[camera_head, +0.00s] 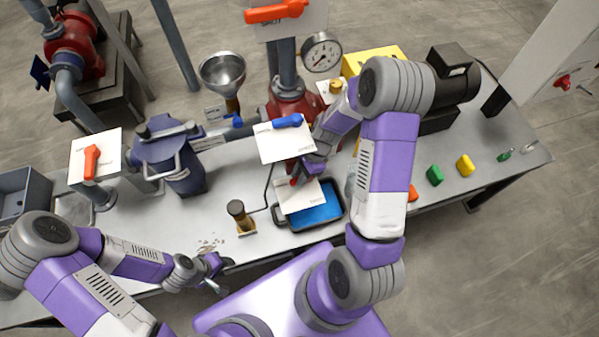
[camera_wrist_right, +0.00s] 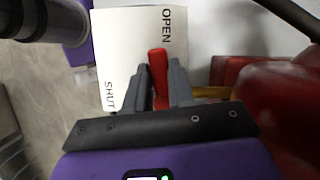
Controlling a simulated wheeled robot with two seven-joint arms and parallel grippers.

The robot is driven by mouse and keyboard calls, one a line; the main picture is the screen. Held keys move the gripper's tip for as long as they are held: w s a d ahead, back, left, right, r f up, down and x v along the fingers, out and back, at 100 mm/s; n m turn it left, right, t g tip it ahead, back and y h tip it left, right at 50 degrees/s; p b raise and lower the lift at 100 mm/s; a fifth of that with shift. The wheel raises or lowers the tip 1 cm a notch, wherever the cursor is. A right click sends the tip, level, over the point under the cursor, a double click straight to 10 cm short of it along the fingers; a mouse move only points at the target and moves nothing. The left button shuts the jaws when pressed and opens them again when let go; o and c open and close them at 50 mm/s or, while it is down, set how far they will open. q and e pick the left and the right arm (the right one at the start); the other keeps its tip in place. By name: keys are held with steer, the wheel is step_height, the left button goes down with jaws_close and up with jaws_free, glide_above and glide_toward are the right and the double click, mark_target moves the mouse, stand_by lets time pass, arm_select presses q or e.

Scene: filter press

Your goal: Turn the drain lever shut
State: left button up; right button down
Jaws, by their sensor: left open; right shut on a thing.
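The red drain lever (camera_wrist_right: 158,72) sits between the fingers of my right gripper (camera_wrist_right: 156,88), which is shut on it. Behind it is a white plate (camera_wrist_right: 125,40) marked OPEN at top right and SHUT at lower left. The lever's tip is beside the word OPEN. In the head view this plate (camera_head: 300,197) is above a tray of blue liquid (camera_head: 318,216), and my right gripper (camera_head: 297,174) partly hides the lever there. My left gripper (camera_head: 216,275) is open and empty, low over the bench's front edge.
A blue-handled valve plate (camera_head: 284,143) stands close beside my right gripper. An orange-handled valve (camera_head: 92,160), a blue filter housing (camera_head: 172,160), a funnel (camera_head: 224,72) and a gauge (camera_head: 322,52) are around. A small brown-topped stamp-like item (camera_head: 240,215) stands left of the tray.

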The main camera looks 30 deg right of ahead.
steer(key=n, duration=0.1)
steer(key=s+n+g+p, duration=0.1)
steer(key=n, duration=0.1)
steer(key=shift+r, duration=0.1)
steer(key=shift+s+d+n+g+h+p, duration=0.15)
steer(key=shift+n+g+p, duration=0.3)
steer(key=shift+n, duration=0.55)
steer(key=shift+s+d+n+g+h+p, duration=0.15)
steer(key=shift+s+n+g+p, duration=0.25)
steer(key=shift+n, duration=0.6)
steer(key=shift+w, duration=0.1)
steer(key=c, duration=1)
jaws_free()
steer(key=shift+o, duration=0.2)
steer(key=p+v, duration=0.1)
steer(key=v, duration=0.6)
steer(key=shift+w+r, duration=0.1)
steer(key=shift+r, duration=0.1)
